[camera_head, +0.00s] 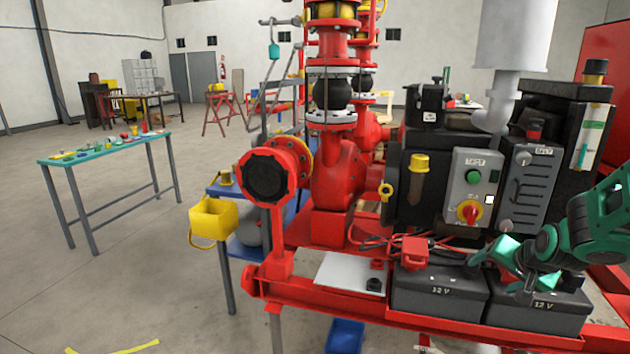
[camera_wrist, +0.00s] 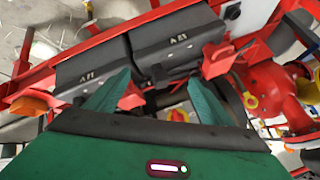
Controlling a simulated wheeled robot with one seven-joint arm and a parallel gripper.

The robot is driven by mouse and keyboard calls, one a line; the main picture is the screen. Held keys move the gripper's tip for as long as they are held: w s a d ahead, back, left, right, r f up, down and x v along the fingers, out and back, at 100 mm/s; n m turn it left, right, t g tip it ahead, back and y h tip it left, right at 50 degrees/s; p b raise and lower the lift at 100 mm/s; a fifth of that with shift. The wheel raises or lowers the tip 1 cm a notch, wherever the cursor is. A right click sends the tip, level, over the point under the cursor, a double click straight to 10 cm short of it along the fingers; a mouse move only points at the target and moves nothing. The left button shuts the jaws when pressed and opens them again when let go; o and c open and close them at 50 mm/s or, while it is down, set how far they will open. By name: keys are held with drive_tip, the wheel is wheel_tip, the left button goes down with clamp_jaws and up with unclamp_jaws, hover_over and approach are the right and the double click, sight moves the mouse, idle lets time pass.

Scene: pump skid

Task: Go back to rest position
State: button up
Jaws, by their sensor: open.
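My gripper (camera_head: 503,268) is at the right of the head view, at the end of my green arm, just above the two black 12 V batteries. In the wrist view my gripper (camera_wrist: 160,95) shows two green fingers spread apart with nothing between them. The left battery (camera_head: 438,290) and the right battery (camera_head: 540,302) sit on the red skid frame. Both batteries also show ahead of the fingers in the wrist view, one at left (camera_wrist: 92,72) and one at right (camera_wrist: 175,42). Whether a finger touches a battery cannot be told.
A red clamp (camera_head: 414,251) with cables lies by the left battery. A grey control box (camera_head: 472,188) and a louvred box (camera_head: 530,185) stand close behind. The red pump (camera_head: 338,175) is left of them. A green-topped table (camera_head: 104,147) stands far left, with open floor around it.

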drive_tip(key=s+a+r+g, duration=0.1)
drive_tip(key=s+g, duration=0.1)
drive_tip(key=s, duration=0.8)
drive_tip(key=s+a+r+n+g+y, duration=0.1)
drive_tip(key=s+g, duration=0.2)
drive_tip(key=s, duration=0.8)
drive_tip(key=s+a+r+n+g, duration=0.1)
drive_tip(key=s+r+g, duration=0.1)
drive_tip(key=s, duration=0.9)
drive_tip(key=shift+g, duration=0.6)
drive_tip(key=shift+a, duration=0.1)
